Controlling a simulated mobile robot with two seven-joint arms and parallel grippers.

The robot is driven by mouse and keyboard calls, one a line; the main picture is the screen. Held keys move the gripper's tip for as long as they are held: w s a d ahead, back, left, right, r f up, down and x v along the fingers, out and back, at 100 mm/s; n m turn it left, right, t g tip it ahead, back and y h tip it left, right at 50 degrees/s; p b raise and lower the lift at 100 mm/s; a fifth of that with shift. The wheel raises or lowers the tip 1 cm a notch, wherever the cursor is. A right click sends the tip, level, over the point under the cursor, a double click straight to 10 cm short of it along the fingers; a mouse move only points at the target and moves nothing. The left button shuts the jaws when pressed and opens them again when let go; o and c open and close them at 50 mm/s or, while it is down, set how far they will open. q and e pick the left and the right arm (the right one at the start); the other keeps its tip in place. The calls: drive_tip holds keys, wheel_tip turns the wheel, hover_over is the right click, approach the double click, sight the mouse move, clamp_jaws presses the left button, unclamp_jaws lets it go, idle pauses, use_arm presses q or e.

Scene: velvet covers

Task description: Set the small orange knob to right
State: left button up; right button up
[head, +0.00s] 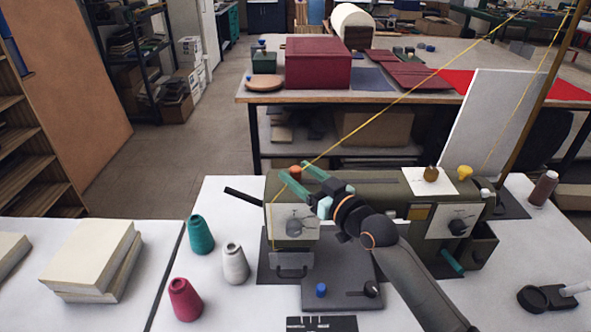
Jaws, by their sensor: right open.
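The small orange knob (296,171) sits on top of the left end of the olive-green sewing machine (370,187). My right gripper (294,171), with two teal fingers, reaches in from the lower right over the machine. Its fingers are open, with one fingertip to each side of the knob in the picture. I cannot tell whether they touch it. Part of the knob's lower side is hidden, and no marking for its setting is readable. My left gripper is not in view.
A yellow thread (408,92) runs from the machine to a tall pole at the right. A yellow knob (464,173) and a brown knob (431,174) stand further right on the machine. Thread cones, including a teal one (200,236), stand left of it.

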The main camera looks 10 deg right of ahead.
drive_tip(key=shift+x, duration=0.85)
clamp_jaws()
drive_tip(key=shift+f, duration=0.1)
idle(0.8)
